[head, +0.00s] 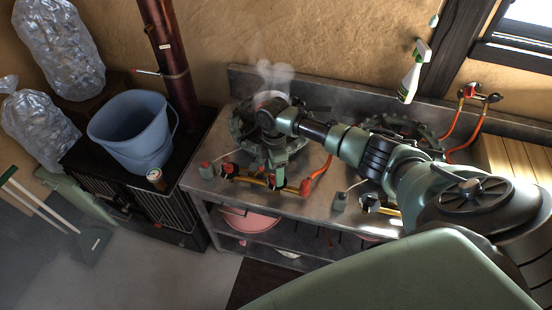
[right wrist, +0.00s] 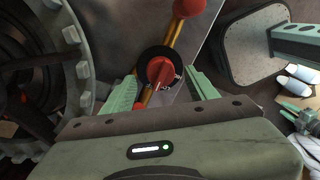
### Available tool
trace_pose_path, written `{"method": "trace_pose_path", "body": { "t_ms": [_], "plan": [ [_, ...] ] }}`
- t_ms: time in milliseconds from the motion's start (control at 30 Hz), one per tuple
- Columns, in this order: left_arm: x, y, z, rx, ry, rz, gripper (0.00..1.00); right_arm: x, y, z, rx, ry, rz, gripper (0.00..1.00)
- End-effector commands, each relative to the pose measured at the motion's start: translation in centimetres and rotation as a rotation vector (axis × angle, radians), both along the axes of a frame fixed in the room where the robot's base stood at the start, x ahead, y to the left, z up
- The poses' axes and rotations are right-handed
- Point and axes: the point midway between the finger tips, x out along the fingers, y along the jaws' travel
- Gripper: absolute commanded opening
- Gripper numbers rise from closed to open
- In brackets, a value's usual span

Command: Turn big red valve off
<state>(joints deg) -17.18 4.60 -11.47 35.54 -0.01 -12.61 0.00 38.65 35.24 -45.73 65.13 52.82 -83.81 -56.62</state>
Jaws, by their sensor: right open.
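A red valve knob (right wrist: 160,72) on a round black base sits on a brass pipe in the right wrist view. My right gripper (right wrist: 161,88) is open, with one green finger on each side of the knob. I cannot tell whether the fingers touch it. In the head view my right gripper (head: 275,160) points down at the front of the left burner, above the pipe with red fittings (head: 305,187). The gripper partly hides the knob there. My left gripper is not in view.
The steel counter (head: 333,182) holds a left burner (head: 240,127) with a steaming pot and a right burner (head: 405,128). A blue bucket (head: 130,125) and a can (head: 155,176) stand on the black stove at left. A spray bottle (head: 413,75) is by the wall.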

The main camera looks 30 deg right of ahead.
Motion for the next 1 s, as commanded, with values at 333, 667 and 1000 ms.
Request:
{"method": "trace_pose_path", "body": {
  "t_ms": [333,667,1000],
  "plan": [
    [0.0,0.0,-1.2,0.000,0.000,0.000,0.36,0.4,-0.2,5.1,-0.001,-0.003,-0.001,0.59],
    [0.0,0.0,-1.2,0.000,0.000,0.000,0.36,0.4,-0.2,5.8,-0.001,-0.002,-0.002,0.59],
    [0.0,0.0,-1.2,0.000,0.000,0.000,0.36,0.2,0.2,5.4,0.001,-0.001,0.001,0.59]
  ]
}}
